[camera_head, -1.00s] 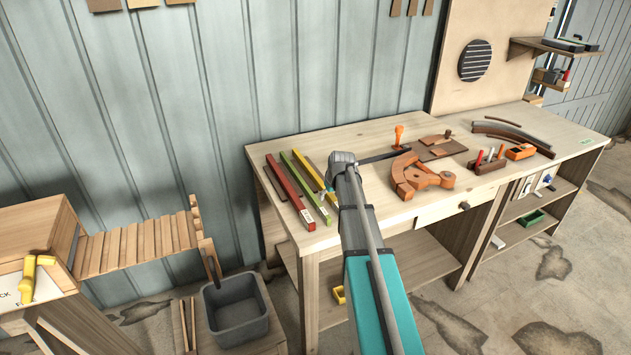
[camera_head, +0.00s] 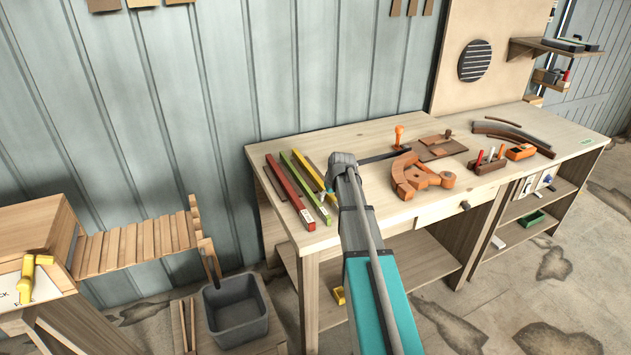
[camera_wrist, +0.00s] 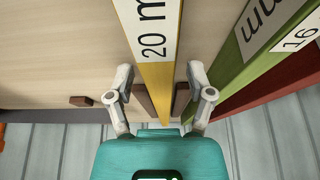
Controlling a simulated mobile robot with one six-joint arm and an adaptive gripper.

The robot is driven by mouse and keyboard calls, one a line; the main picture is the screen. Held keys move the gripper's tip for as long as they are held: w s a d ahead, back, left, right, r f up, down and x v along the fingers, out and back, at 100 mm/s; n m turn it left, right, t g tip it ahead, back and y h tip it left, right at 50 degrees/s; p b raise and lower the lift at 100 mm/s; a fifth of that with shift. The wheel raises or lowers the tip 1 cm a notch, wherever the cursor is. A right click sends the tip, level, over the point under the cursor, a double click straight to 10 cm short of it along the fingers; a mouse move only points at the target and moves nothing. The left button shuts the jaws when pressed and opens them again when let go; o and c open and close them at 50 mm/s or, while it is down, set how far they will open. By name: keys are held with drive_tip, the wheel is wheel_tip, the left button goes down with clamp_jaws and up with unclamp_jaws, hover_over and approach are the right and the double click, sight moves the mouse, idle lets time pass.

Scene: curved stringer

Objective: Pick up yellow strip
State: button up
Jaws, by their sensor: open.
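The yellow strip (camera_wrist: 159,82) carries a white label reading "20 m" in the wrist view. It runs between the two fingers of my gripper (camera_wrist: 160,88), which are open, one on each side, with gaps visible beside the strip. In the head view the yellow strip (camera_head: 309,170) lies on the workbench, rightmost of three coloured strips and partly hidden by my arm. The gripper's fingers are hidden there.
A green strip (camera_head: 311,187) and a red strip (camera_head: 290,196) lie left of the yellow one on the workbench (camera_head: 380,210). In the wrist view the green strip (camera_wrist: 250,60) is close to the right finger. Orange wooden parts (camera_head: 418,176) lie to the right.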

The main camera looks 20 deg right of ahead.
clamp_jaws()
drive_tip(key=shift+r, duration=0.15)
idle(0.4)
wheel_tip(320, 180, up, 3)
drive_tip(key=p, duration=0.3)
drive_tip(key=shift+f, duration=0.2)
drive_tip(key=s+a+r+p, duration=0.3)
drive_tip(key=s+r+p, duration=0.7)
drive_tip(key=s, duration=0.3)
drive_tip(key=shift+s+a+r, duration=0.3)
drive_tip(key=shift+a, duration=0.05)
idle(0.5)
